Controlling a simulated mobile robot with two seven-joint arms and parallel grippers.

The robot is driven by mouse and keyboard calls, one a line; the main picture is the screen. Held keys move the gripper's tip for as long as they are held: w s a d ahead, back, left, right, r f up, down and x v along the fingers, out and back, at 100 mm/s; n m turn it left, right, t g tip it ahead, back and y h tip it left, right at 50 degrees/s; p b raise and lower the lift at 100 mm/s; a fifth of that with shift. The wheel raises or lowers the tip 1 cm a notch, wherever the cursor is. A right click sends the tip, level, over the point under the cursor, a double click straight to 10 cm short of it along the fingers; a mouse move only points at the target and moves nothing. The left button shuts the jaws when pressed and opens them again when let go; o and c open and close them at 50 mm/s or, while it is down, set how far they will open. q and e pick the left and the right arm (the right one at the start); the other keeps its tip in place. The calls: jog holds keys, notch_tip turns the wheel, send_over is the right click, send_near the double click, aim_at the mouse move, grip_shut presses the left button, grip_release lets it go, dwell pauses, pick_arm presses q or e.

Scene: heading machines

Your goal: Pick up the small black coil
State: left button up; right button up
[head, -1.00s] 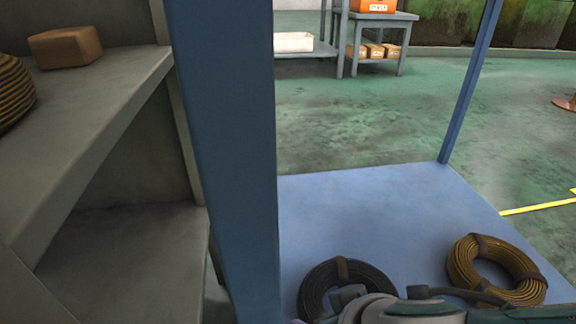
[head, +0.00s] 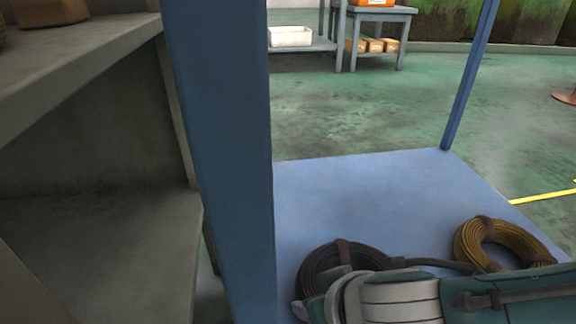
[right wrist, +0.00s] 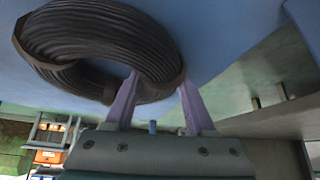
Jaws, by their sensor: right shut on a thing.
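The small black coil (head: 321,262) lies on the blue platform in the head view, close to the blue post. My right arm covers its near side. In the right wrist view the black coil (right wrist: 100,42) fills the upper left, with a dark band around it. My right gripper (right wrist: 157,80) has one pale purple finger in the coil's hole and the other at its outer side. It is shut on the coil's ring. I cannot tell whether the coil is clear of the platform. My left gripper is in neither view.
A yellow-brown coil (head: 485,243) lies to the right on the blue platform (head: 365,195), partly behind my right arm. A thick blue post (head: 220,160) stands close on the left, beside grey shelving (head: 110,235). A thin blue post (head: 470,75) rises at the platform's far corner.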

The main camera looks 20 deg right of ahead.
grip_shut()
dwell(0.4)
